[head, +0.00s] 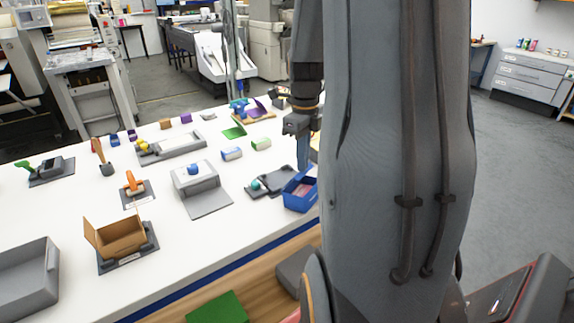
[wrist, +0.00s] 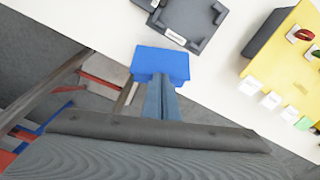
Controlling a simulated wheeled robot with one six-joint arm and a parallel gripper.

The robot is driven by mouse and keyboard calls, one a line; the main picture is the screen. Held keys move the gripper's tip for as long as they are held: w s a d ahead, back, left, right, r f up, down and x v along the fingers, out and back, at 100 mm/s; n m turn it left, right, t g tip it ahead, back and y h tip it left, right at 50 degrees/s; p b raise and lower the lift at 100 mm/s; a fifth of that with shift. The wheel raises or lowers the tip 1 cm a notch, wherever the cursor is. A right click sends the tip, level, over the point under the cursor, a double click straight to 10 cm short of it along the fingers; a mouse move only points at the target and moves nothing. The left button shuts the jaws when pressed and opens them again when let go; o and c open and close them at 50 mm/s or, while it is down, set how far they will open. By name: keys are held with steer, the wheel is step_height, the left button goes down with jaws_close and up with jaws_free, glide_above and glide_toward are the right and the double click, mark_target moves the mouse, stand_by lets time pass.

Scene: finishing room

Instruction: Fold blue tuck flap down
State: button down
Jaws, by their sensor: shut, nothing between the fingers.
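A small blue box (head: 298,196) stands at the right end of the white table in the head view, with a pinkish inside partly showing. In the wrist view a blue panel of it (wrist: 160,60) shows just beyond my fingertips; I cannot tell for sure whether this is the tuck flap. My gripper (head: 303,169) points down at the box's rear side, its bluish fingers shut together with nothing between them. In the wrist view the fingertips (wrist: 162,82) overlap the box's near edge. I cannot tell whether they touch it. My arm hides what lies right of the box.
A dark grey fixture (head: 276,178) lies left of the box and shows in the wrist view (wrist: 190,22). A grey stand (head: 206,204) and a brown open carton (head: 122,236) are farther left. A yellow board (wrist: 285,65) is right in the wrist view. Bare white table lies between them.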

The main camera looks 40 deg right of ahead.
steer(key=shift+f, duration=0.55)
steer(key=shift+r, duration=0.1)
stand_by(0.8)
step_height(320, 180, up, 10)
steer(key=p, duration=0.7)
stand_by(0.5)
steer(key=shift+a, duration=0.1)
